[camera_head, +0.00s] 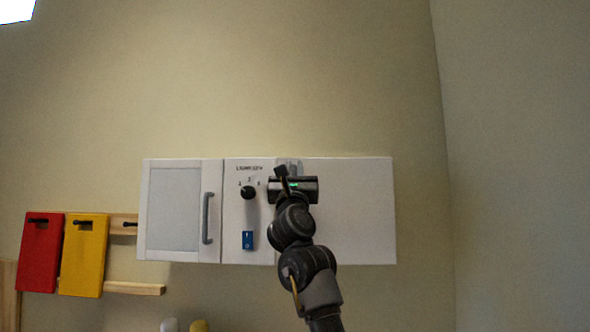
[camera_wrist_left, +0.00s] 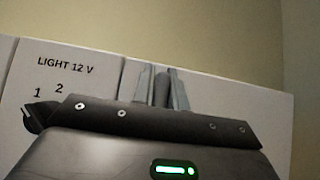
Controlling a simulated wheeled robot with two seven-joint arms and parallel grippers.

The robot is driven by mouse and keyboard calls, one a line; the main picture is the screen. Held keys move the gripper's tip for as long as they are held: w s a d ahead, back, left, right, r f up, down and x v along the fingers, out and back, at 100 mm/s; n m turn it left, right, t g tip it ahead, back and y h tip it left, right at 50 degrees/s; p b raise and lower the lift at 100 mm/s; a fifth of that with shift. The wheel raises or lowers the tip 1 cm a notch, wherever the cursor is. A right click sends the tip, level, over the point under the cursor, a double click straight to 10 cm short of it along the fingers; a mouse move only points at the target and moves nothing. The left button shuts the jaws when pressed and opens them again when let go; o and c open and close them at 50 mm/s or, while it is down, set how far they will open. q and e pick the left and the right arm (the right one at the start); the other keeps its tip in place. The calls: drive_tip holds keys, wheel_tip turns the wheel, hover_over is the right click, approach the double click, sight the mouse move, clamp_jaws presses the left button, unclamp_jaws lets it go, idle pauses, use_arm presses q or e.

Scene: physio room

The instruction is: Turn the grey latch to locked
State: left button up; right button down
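The grey latch (camera_head: 293,163) is at the top of the white cabinet front, just right of the dial panel. Only its upper part shows; my left gripper (camera_head: 283,172) covers the rest. In the left wrist view a darker grey upright piece (camera_wrist_left: 161,88) stands between two paler grey pieces, just beyond my gripper's dark body (camera_wrist_left: 160,122). The gripper is right at the latch, but whether its fingers are closed on it is hidden. The latch's setting cannot be read. My right gripper is out of view.
The white cabinet (camera_head: 350,215) has a grey-handled door (camera_head: 175,210) on the left. A black dial (camera_head: 248,193) under a light label and a blue switch (camera_head: 248,240) sit left of my arm. Red (camera_head: 40,250) and yellow (camera_head: 84,257) boards hang farther left.

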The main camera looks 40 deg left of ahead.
use_arm(q)
clamp_jaws()
drive_tip(key=shift+f+m+b, duration=0.1)
drive_tip(key=shift+m+b, duration=0.3)
drive_tip(key=shift+b, duration=0.1)
drive_tip(key=m+h+b, duration=0.4)
drive_tip(key=m+h, duration=0.2)
drive_tip(key=m, duration=0.2)
drive_tip(key=d+m+g+h+b, duration=0.1)
drive_tip(key=m+h+b, duration=0.3)
drive_tip(key=m+h, duration=0.2)
drive_tip(key=w+m+h+b, duration=0.1)
drive_tip(key=m+h+b, duration=0.3)
drive_tip(key=m, duration=0.6)
drive_tip(key=shift+d+f+g+h+b, duration=0.1)
drive_tip(key=shift+f+g+h+b, duration=0.1)
drive_tip(key=shift+h, duration=0.45)
drive_tip(key=shift+d+f+g+h+b, duration=0.1)
drive_tip(key=shift+f+g+h+b, duration=0.1)
drive_tip(key=shift+h, duration=0.45)
drive_tip(key=shift+f+m+g+p, duration=0.3)
drive_tip(key=shift+m+g+p, duration=0.2)
drive_tip(key=shift+m+g, duration=0.5)
